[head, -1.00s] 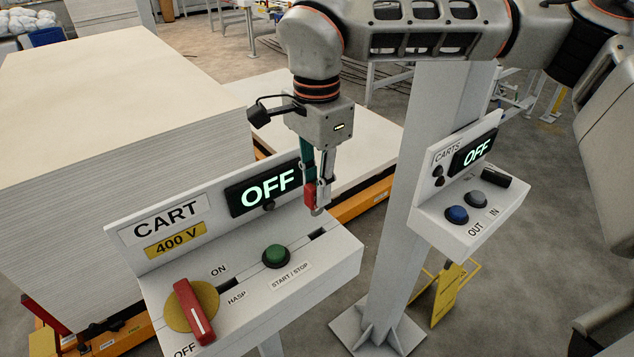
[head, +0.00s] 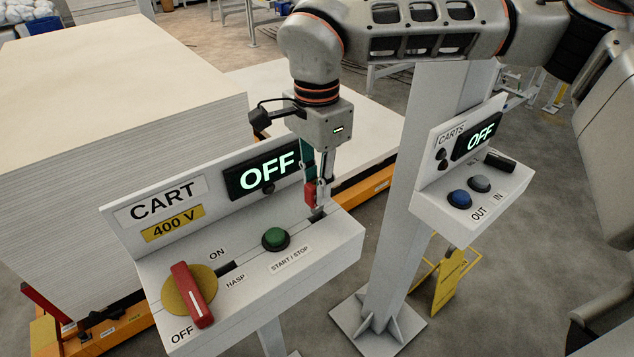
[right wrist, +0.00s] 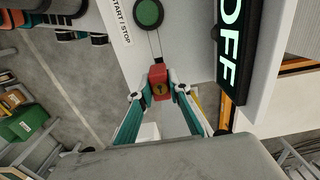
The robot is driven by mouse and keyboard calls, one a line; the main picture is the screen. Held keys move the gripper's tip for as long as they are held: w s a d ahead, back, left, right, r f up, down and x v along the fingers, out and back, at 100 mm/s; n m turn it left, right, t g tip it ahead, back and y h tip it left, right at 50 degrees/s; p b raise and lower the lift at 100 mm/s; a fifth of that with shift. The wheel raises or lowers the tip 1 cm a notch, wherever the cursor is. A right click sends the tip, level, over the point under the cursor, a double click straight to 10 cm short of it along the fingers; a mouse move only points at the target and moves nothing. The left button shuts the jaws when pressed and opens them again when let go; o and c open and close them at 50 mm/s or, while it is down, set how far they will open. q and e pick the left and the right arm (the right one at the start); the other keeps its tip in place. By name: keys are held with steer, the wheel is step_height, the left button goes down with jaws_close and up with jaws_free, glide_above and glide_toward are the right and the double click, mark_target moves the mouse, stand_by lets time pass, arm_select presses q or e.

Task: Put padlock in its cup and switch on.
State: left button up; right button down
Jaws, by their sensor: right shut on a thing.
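My right gripper (head: 315,203) is shut on the red padlock (head: 310,192) over the right end of the cart panel (head: 325,238). In the right wrist view the padlock (right wrist: 158,82) sits between the fingertips, its keyhole side facing the camera. A dark slot lies by the fingertips; I cannot tell whether the padlock touches the panel, and no cup is clearly seen. The red switch handle (head: 192,293) on its yellow disc stands near the OFF label. The cart display (head: 265,174) reads OFF. My left gripper is not in view.
The green START/STOP button (head: 275,238) lies left of the gripper, between it and the switch. The display board stands close behind the gripper. A second panel (head: 470,215) with blue and grey buttons is on a post at the right. Stacked boards (head: 120,100) fill the left.

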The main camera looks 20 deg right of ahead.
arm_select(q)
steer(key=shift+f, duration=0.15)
arm_select(e)
steer(key=shift+f, duration=0.1)
steer(key=shift+f+b, duration=0.4)
steer(key=shift+f, duration=0.15)
steer(key=shift+f+b, duration=0.85)
steer(key=shift+f, duration=0.7)
steer(key=c, duration=1.8)
jaws_free()
steer(key=shift+r, duration=0.1)
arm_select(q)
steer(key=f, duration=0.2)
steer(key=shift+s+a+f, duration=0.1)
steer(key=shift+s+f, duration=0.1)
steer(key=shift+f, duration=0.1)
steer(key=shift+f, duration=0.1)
arm_select(e)
step_height(320, 180, up, 12)
